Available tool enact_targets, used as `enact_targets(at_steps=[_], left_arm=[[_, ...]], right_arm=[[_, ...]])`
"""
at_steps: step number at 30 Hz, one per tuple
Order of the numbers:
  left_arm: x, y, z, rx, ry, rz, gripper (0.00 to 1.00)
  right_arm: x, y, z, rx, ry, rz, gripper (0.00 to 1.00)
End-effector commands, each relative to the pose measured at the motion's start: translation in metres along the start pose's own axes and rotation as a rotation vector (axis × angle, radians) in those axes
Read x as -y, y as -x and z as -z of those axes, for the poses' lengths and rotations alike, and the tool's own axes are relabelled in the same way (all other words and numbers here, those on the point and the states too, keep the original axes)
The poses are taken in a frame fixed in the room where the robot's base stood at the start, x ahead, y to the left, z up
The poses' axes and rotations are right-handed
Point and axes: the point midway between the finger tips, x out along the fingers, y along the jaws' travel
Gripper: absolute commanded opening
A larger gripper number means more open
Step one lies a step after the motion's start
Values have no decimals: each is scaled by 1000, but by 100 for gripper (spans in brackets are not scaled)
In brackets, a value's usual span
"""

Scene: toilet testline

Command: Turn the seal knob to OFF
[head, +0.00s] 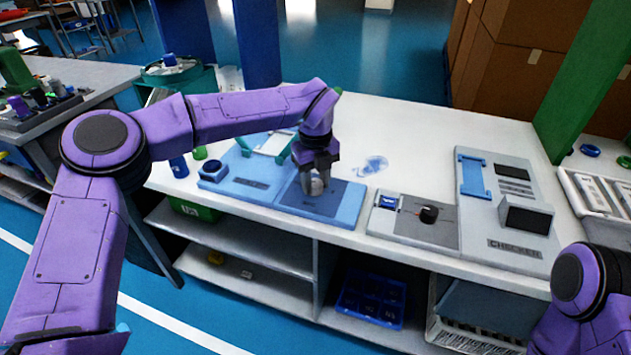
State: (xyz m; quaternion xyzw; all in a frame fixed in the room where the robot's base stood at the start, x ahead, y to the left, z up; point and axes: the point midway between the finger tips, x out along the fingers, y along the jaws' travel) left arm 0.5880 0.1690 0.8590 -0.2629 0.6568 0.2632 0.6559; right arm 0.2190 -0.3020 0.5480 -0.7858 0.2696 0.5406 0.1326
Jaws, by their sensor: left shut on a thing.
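My left gripper (317,181) points down over the dark pad on the right part of a light blue station (342,218). It is shut on a small pale, greyish thing (316,188), which its fingers partly hide. I cannot tell what this thing is. A black knob (428,214) with red beside it sits on a grey panel to the right of the blue station, apart from my left gripper. Its label and setting are too small to read. My right gripper is out of view; only part of that arm shows at the lower right.
A grey checker unit (525,244) with dark screens stands right of the knob panel. A teal frame (266,147) and a dark blue ring-like part (213,171) are on the blue station's left. The white tabletop (430,150) behind the panel is mostly clear.

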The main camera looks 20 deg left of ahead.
Motion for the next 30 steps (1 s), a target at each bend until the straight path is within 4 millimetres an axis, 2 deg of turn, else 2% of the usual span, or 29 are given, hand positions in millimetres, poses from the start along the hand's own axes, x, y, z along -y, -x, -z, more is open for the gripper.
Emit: enact_targets(at_steps=[11,12,14,15,24,26,30], left_arm=[[1,3,-2,7,6,7,8],[1,3,-2,7,6,7,42],[1,3,-2,7,6,7,61],[1,3,-2,6,6,6,64],[0,5,-1,4,5,3,64],[1,12,-1,5,5,4,64],[1,44,-1,6,6,6,64]], right_arm=[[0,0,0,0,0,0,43],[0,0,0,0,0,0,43],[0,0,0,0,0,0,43],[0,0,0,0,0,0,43],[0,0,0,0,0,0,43],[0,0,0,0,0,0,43],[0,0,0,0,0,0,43]])
